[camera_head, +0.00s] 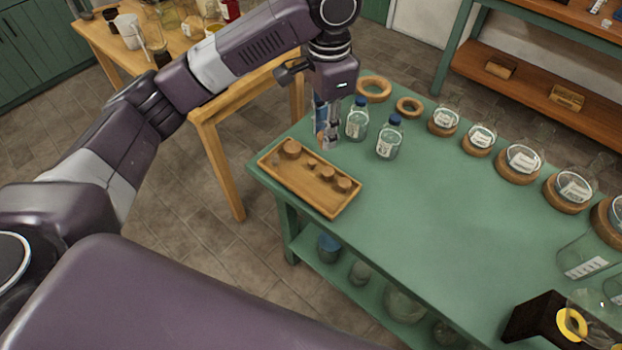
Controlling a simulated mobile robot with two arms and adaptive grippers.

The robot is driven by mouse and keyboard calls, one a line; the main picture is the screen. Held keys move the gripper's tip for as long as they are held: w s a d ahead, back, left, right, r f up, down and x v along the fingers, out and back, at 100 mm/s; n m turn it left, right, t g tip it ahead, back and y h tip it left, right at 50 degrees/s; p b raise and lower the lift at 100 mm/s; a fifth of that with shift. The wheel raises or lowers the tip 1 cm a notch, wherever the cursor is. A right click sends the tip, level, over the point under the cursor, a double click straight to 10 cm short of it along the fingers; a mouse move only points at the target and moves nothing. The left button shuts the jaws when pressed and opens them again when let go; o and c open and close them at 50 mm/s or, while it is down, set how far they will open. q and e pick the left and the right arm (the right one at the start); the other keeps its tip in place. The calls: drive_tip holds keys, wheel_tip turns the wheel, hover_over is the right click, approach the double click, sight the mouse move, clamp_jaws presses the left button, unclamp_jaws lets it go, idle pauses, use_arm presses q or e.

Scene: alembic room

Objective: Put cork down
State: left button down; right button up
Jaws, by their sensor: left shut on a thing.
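A shallow wooden tray (288,183) lies at the near left corner of the green table (430,200). Several brown corks of different sizes stand in it, among them a wide one (291,148) at the back left and a smaller one (344,184) at the right. My left gripper (327,143) points down over the tray's far edge. It is shut on a small cork, mostly hidden by the fingers. I cannot tell whether that cork touches anything below. My right gripper is out of view.
Two blue-capped bottles (357,120) (389,138) stand close right of the gripper. Cork rings (373,89) (409,107) lie behind them, and several flasks on rings line the far edge. The table's middle is clear. A wooden table (205,108) stands at the left.

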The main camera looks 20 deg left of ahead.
use_arm(q)
wheel_tip(320, 180, down, 4)
drive_tip(key=shift+a+r, duration=0.15)
wheel_tip(320, 180, down, 11)
drive_tip(key=shift+w+f+p, duration=0.15)
drive_tip(key=shift+f+p, duration=0.05)
drive_tip(key=shift+p, duration=0.5)
drive_tip(key=shift+f, duration=0.3)
wheel_tip(320, 180, down, 3)
drive_tip(key=shift+f, duration=0.7)
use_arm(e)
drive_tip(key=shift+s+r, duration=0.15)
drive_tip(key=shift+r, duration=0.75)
use_arm(q)
drive_tip(key=shift+f, duration=0.15)
drive_tip(key=c, duration=1.7)
unclamp_jaws()
